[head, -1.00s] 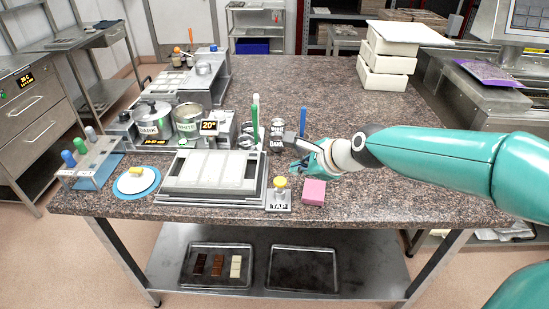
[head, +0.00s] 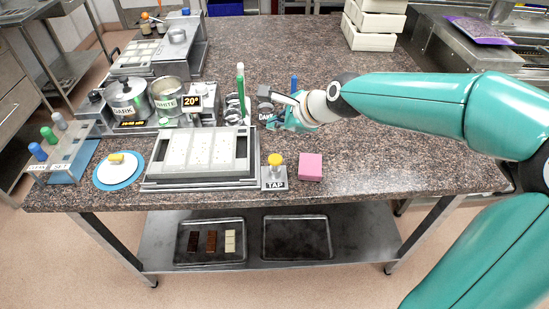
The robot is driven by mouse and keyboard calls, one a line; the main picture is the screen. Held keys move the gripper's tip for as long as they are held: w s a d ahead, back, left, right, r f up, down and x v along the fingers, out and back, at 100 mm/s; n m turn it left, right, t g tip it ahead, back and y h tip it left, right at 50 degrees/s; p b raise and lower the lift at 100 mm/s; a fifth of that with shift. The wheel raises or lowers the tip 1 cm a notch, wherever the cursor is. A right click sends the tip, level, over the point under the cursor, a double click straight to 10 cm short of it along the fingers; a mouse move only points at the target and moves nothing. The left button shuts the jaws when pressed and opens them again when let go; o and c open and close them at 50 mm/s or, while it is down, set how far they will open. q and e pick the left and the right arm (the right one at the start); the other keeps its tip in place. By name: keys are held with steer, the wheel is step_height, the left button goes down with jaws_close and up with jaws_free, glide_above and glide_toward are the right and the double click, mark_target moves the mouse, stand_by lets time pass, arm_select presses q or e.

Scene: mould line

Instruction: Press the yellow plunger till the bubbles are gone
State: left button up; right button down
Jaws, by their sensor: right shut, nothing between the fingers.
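The yellow plunger (head: 275,160) stands upright on a small grey base marked TAP (head: 275,184), at the right end of the mould. The mould (head: 205,152) lies flat in a grey frame. Several of its cells look white with tiny specks; the right-hand part looks darker. The specks are too small to tell whether they are bubbles. My right gripper (head: 272,120) is shut and empty, behind the plunger and apart from it, near the small cans. Its fingertips are small and partly lost against the clutter. My left gripper is out of view.
A pink block (head: 311,167) sits just right of the plunger. Pots marked DARK (head: 127,98) and WHITE (head: 168,96) stand behind the mould. A green upright handle (head: 240,85) and a blue one (head: 294,84) rise near my gripper. Bench to the right is clear.

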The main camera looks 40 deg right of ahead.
steer(key=b, duration=0.6)
glide_above(273, 157)
steer(key=s, duration=0.1)
step_height(273, 157, down, 7)
steer(key=shift+s+d+r, duration=0.1)
steer(key=shift+r, duration=0.1)
steer(key=shift+f+b, duration=0.7)
steer(key=shift+f, duration=0.15)
steer(key=shift+f, duration=0.1)
steer(key=shift+f, duration=0.25)
steer(key=shift+s+f+b, duration=0.1)
steer(key=shift+f+b, duration=0.8)
steer(key=shift+f, duration=0.1)
stand_by(0.9)
stand_by(0.3)
steer(key=shift+r+p, duration=1.4)
steer(key=shift+p, duration=0.15)
steer(key=shift+r, duration=0.1)
